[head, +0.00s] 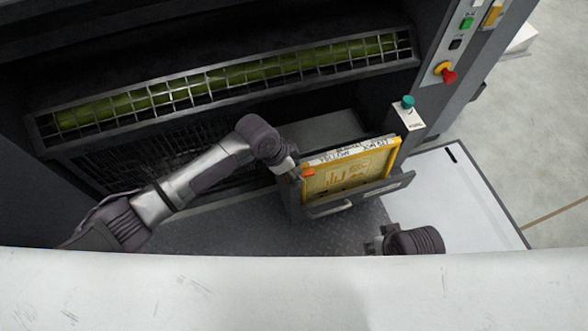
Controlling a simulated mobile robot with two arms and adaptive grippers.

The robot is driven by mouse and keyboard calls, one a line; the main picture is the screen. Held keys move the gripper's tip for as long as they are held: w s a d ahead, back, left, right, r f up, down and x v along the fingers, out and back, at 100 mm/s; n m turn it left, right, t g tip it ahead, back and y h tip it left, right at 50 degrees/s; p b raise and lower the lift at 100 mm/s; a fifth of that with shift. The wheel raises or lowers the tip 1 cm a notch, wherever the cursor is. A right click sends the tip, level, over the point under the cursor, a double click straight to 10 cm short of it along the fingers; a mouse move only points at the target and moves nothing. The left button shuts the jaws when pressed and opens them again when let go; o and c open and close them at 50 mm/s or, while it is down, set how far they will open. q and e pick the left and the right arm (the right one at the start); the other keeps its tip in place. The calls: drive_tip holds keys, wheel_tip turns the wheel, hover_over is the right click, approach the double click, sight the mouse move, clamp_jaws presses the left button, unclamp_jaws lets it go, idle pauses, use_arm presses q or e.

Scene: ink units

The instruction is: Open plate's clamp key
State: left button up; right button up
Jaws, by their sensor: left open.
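The plate (347,172) has a yellow frame and a tan face with darker marks. It stands tilted in a grey open drawer-like holder (365,197) on the press. A small orange-red piece (308,172) sits at the plate's left upper corner; it may be the clamp key, but it is too small to be sure. My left gripper (294,168) is open at that corner, close beside the orange piece; its fingers are mostly hidden by its wrist, and I cannot tell whether they touch. My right gripper (376,241) shows only partly below the holder; its fingers are unclear.
A green roller (230,80) lies behind a metal grille above. A teal button (407,102) and a red emergency stop (447,75) are at the right. A white surface (450,190) lies right of the holder; a pale ledge (300,290) crosses the front.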

use_arm(q)
clamp_jaws()
